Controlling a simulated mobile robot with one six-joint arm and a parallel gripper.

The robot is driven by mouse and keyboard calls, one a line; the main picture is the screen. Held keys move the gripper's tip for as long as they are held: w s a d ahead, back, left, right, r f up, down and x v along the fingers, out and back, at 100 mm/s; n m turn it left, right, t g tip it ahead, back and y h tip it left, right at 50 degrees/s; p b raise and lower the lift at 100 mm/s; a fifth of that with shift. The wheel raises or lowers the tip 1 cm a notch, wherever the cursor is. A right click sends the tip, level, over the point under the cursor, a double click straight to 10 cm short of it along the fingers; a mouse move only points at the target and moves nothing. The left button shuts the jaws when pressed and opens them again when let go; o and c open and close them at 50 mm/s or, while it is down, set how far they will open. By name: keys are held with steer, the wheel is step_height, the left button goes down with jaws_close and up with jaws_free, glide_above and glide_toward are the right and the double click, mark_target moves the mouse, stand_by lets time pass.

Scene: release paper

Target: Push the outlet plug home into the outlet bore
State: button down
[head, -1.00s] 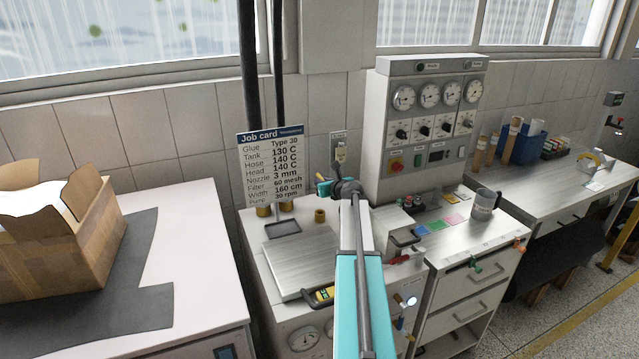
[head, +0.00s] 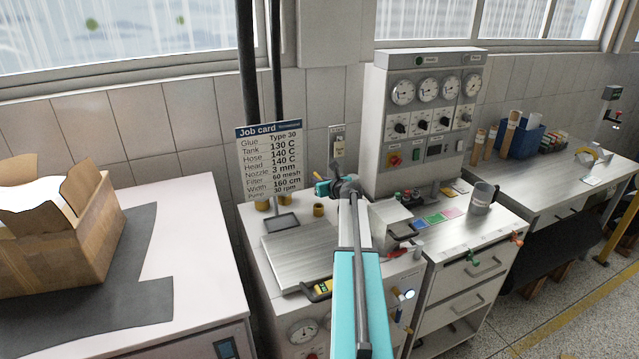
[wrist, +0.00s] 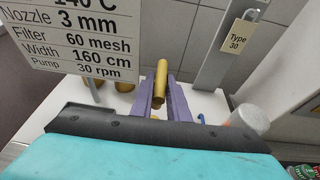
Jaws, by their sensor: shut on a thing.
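My gripper (wrist: 158,97) shows in the wrist view with two purple fingers shut on a brass-coloured cylinder, which I take to be the outlet plug (wrist: 161,74). The plug stands lengthwise between the fingertips, its far end reaching past them.
The job card (head: 269,160) stands close to the left of my gripper. Brass fittings (head: 318,210) and a metal plate (head: 301,255) are on the machine top. A gauge panel (head: 425,120) rises at the right. A cardboard box (head: 75,235) is on the left table.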

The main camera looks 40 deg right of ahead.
steer(key=shift+w+f+b, duration=0.1)
steer(key=shift+f+b, duration=1.5)
steer(key=shift+f, duration=1.05)
steer(key=shift+a, duration=0.1)
steer(key=shift+p, duration=0.4)
steer(key=shift+f+b, duration=1.55)
steer(key=shift+f, duration=0.8)
stand_by(1.0)
steer(key=c, duration=1.6)
jaws_free()
steer(key=shift+b+v, duration=1.85)
steer(key=shift+v, duration=5.05)
